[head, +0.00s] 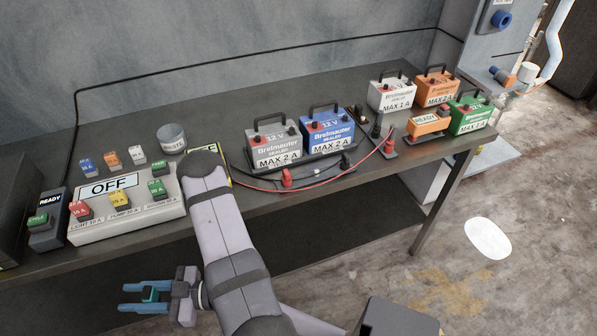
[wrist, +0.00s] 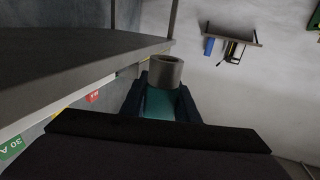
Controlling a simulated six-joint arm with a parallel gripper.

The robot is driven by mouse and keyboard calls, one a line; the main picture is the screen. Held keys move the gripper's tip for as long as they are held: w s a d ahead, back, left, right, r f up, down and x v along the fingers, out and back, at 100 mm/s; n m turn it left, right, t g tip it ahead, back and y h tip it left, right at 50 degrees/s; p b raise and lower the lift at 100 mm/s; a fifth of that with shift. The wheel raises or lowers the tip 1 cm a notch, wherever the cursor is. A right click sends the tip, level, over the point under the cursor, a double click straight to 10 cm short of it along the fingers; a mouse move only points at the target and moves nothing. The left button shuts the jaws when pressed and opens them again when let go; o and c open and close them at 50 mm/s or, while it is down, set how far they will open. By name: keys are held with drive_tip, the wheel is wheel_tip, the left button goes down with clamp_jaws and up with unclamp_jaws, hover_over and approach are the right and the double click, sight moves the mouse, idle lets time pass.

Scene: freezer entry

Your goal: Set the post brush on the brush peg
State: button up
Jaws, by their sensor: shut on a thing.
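My gripper (head: 126,297) hangs in front of the bench's front edge at the lower left of the head view, below the switch panel. Its blue fingers are shut on a small teal piece (head: 150,294), which I take to be the post brush. In the wrist view the teal body (wrist: 160,106) sits between the dark fingers (wrist: 160,92), with a grey round sleeve (wrist: 165,71) at its far end. The rest of it is hidden by the gripper. I cannot pick out the brush peg with certainty in either view.
The bench (head: 320,180) holds a switch panel (head: 130,212) reading OFF, a grey battery (head: 273,142), a blue battery (head: 327,133), loose leads and an orange meter (head: 428,123). Its edge lies close left in the wrist view (wrist: 80,100). Open floor (head: 480,200) lies to the right.

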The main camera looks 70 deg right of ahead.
idle(0.4)
drive_tip(key=s+d+r+m+h+p, duration=0.2)
drive_tip(key=d+r+h+p, duration=0.1)
drive_tip(key=d, duration=0.5)
drive_tip(key=s+d+r+m+t+h+p, duration=0.1)
drive_tip(key=s+d+r+m+h+p, duration=0.1)
drive_tip(key=d, duration=0.6)
drive_tip(key=s+d+r+m+t+h+p, duration=0.1)
drive_tip(key=s+d+r+m+h+p, duration=0.1)
drive_tip(key=d+r+h, duration=0.4)
drive_tip(key=shift+d+r+m+p, duration=0.2)
drive_tip(key=shift+d+m+p, duration=0.15)
drive_tip(key=shift+d+p, duration=0.35)
drive_tip(key=shift+d+r+m+p, duration=0.15)
drive_tip(key=shift+d+m+p, duration=0.25)
drive_tip(key=shift+d, duration=0.35)
drive_tip(key=s+d+r+m+g+h+p, duration=0.2)
drive_tip(key=s+d+h, duration=0.3)
drive_tip(key=d, duration=0.8)
drive_tip(key=s+d+r+m+g+h+p, duration=0.2)
drive_tip(key=s+d+r+m+g+h, duration=0.1)
drive_tip(key=s+d, duration=0.8)
drive_tip(key=d+r+m+h, duration=0.1)
drive_tip(key=d+m+h, duration=0.1)
drive_tip(key=d, duration=0.1)
drive_tip(key=shift+s+h, duration=0.2)
drive_tip(key=shift+h, duration=0.1)
drive_tip(key=shift+f, duration=0.1)
